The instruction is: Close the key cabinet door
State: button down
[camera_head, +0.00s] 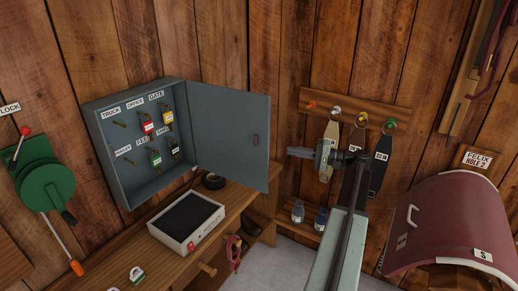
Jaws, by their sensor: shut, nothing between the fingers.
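The grey key cabinet (103,137) hangs on the plank wall at the left, above a wooden shelf. Its door (228,128) is hinged on the cabinet's right side and stands wide open, swung out to the right. A small dark handle (255,140) is near the door's right edge. Inside the cabinet, several padlocks and keys hang on hooks under printed labels. My gripper (290,152) is to the right of the door's free edge, its fingers pointing left. It is shut and empty, and appears apart from the door.
A green lever device (46,187) is at the left. Tagged hangers (379,172) hang behind my arm. A maroon saddle-like cover (450,225) is at the right.

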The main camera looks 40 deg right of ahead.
aim_at(263, 152)
jog(key=w+a, duration=0.7)
jog(key=a, duration=0.1)
jog(key=shift+w, duration=0.35)
jog(key=shift+s+a, duration=0.15)
jog(key=shift+a, duration=0.3)
jog(key=shift+a, duration=0.15)
